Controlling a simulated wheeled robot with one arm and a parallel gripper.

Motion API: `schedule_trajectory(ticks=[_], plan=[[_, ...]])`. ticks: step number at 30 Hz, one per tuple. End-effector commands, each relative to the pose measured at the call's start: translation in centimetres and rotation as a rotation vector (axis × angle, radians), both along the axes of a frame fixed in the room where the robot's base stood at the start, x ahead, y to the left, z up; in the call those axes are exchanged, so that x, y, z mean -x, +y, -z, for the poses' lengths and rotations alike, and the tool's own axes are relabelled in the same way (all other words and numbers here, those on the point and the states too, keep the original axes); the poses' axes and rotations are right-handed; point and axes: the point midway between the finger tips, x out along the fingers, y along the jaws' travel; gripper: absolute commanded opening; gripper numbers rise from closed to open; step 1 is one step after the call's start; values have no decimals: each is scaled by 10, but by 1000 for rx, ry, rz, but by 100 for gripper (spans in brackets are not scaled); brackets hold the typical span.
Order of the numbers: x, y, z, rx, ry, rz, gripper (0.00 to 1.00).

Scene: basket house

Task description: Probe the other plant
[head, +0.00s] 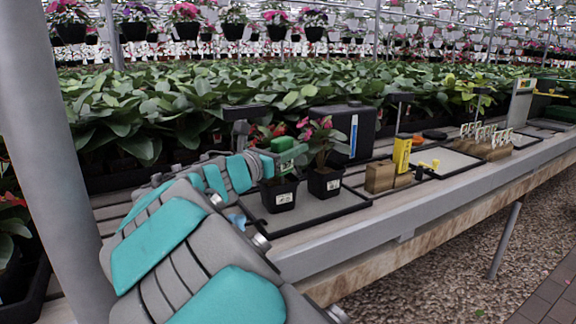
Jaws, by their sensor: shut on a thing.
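Two black potted plants with white labels stand side by side on a grey tray (345,205) at the bench's front. The left plant (281,195) has red flowers and is partly hidden by my arm and a green device. The right plant (323,184) has pink flowers and broad leaves. My gripper (270,163) is at the left plant, shut on the green probe (284,150), which is above that pot. The jaws are small and partly hidden. I cannot tell whether the probe's tip is in the soil.
A black box (345,133) with a blue-and-white strip stands behind the plants. Right of the tray are wooden blocks (380,177), a yellow box (402,153), another tray (450,161) and a rack of white labels (487,138). Dense leafy plants fill the back; gravel lies below the bench edge.

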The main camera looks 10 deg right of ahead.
Motion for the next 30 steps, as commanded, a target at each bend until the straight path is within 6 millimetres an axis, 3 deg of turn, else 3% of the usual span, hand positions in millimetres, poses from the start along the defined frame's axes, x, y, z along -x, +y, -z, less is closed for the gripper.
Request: schedule_trajectory(ticks=[30], plan=[[0, 1, -64, -1, -3, -1, 0]])
